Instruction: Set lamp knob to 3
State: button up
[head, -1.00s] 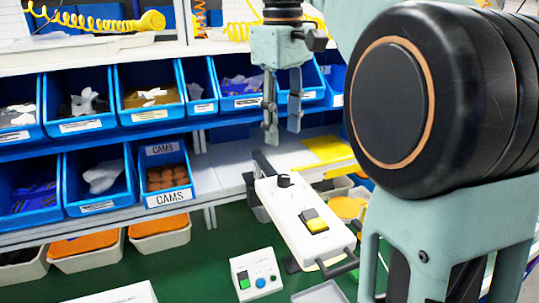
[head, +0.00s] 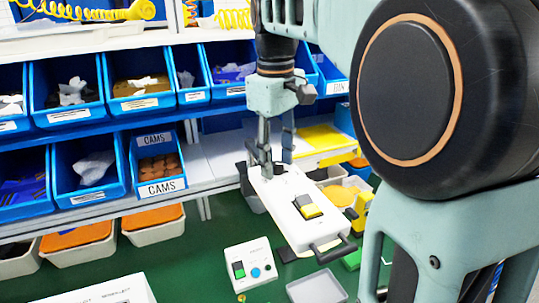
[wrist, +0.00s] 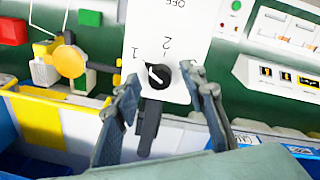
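The lamp box is a white slab with a yellow switch and a dark handle; its body (head: 290,212) lies on the green bench in the head view. Its black lamp knob (wrist: 158,75) shows in the wrist view, with a white mark that seems to point toward the printed 1. My gripper (head: 271,164) is over the knob end of the box. In the wrist view its fingers (wrist: 161,82) are apart, one on each side of the knob. I cannot tell whether they touch it.
Blue bins (head: 90,180) stand on the shelves behind and to the left. A small control box (head: 250,265) and a grey tray (head: 317,288) lie in front on the green bench. A yellow-and-grey area (wrist: 40,120) shows at left in the wrist view.

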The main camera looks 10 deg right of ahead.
jog(key=shift+c, duration=0.2)
grip_shut()
dwell(0.3)
jog(key=m+p, duration=0.2)
jog(key=m, duration=0.2)
jog(key=shift+r+m, duration=0.1)
jog(key=shift+m, duration=0.2)
jog(key=m+p, duration=0.2)
jog(key=m, duration=0.4)
jog(key=shift+w+g, duration=0.1)
jog(key=shift+g, duration=0.2)
jog(key=m+p, duration=0.1)
jog(key=m, duration=0.5)
jog(key=shift+m, duration=0.3)
jog(key=m, duration=0.6)
jog(key=shift+m, duration=0.3)
